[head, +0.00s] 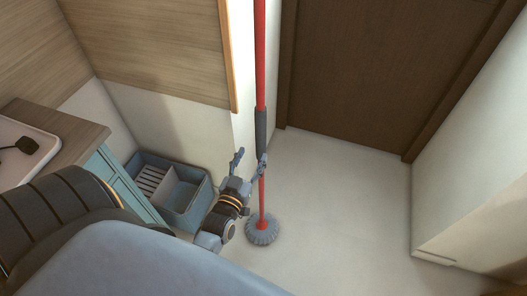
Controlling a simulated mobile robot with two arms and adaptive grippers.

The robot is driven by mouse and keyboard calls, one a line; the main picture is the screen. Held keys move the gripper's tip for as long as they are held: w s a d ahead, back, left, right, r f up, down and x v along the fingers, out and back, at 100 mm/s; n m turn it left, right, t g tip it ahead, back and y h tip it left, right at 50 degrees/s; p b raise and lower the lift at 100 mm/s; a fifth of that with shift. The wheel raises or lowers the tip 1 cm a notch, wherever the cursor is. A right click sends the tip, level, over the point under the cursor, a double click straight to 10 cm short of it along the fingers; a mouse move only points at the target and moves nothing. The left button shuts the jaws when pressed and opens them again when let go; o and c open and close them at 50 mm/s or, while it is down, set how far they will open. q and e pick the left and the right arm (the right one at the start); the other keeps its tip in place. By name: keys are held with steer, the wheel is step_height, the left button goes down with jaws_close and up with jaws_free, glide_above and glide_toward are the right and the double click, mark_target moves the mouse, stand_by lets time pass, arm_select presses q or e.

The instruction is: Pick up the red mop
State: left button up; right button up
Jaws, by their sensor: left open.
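The red mop (261,75) stands upright, its long red pole running from the top edge of the head view down to a round grey head (262,230) on the floor. A dark grey grip sleeve (261,125) covers part of the pole. My left gripper (249,161) is at the pole just below the sleeve. Its fingers are spread, one to the left of the pole and one at the pole. I cannot tell whether that finger touches it. My right gripper is not in view.
A grey-blue bin (198,211) with compartments sits on the floor at left, beside a teal cabinet (122,188) with a wooden top. A wall corner is close behind the mop. A brown door (385,70) stands at the back. The pale floor (345,200) to the right is clear.

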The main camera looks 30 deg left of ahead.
mark_target(259, 144)
arm_select(q)
steer(key=x, duration=0.8)
steer(key=shift+d, duration=0.25)
jaws_close()
steer(key=shift+r, duration=0.1)
